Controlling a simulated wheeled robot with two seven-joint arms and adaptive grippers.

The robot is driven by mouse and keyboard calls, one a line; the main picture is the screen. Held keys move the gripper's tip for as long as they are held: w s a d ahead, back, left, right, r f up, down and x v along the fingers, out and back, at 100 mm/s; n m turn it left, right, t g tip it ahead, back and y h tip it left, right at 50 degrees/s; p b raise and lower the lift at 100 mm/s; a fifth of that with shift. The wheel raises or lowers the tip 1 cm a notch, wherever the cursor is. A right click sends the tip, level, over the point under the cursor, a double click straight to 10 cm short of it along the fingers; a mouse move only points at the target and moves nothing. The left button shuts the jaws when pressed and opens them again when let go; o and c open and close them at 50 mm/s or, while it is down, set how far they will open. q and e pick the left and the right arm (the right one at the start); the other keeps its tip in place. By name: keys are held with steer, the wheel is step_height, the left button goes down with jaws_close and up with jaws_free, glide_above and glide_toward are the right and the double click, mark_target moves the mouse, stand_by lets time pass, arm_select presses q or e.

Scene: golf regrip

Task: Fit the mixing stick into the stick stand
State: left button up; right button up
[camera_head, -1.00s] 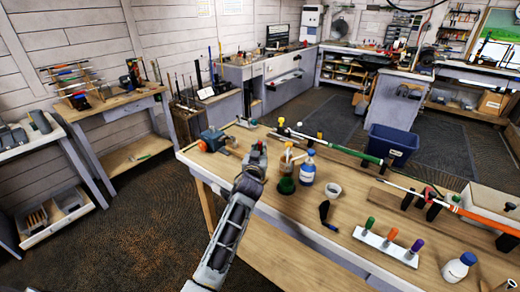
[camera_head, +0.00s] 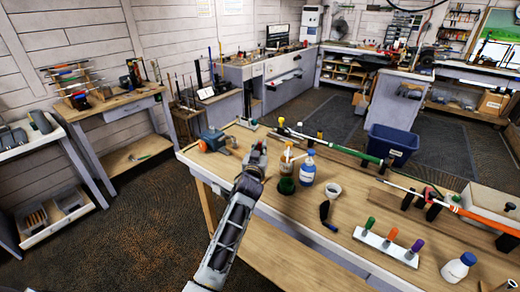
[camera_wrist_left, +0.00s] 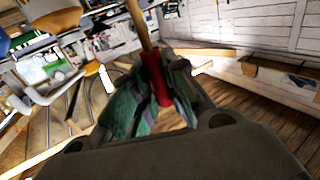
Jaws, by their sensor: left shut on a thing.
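My left gripper (camera_head: 258,156) is over the near bench, left of the bottles. In the left wrist view its green-padded fingers (camera_wrist_left: 155,92) are shut on the red grip of the mixing stick (camera_wrist_left: 156,76). The stick's pale wooden shaft runs up out of the top of that view. In the head view only a small bit of red shows at the gripper. A dark green round holder (camera_head: 286,186) stands just right of the gripper and may be the stick stand; I cannot tell for certain. My right gripper is out of view.
On the bench (camera_head: 300,240) stand an amber jar (camera_head: 287,167), a blue-and-white bottle (camera_head: 307,170), a white cup (camera_head: 333,191) and a rack of coloured handles (camera_head: 386,246). A blue vise (camera_head: 212,139) is at left. Golf clubs lie across the right. The front left bench top is clear.

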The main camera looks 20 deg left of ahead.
arm_select(q)
steer(key=shift+f+b, duration=2.2)
steer(key=shift+f, duration=0.6)
stand_by(1.4)
steer(key=o, duration=0.9)
steer(key=shift+c, duration=0.2)
steer(key=shift+s, duration=0.2)
steer(key=s+d, duration=0.1)
steer(key=s, duration=0.6)
stand_by(1.1)
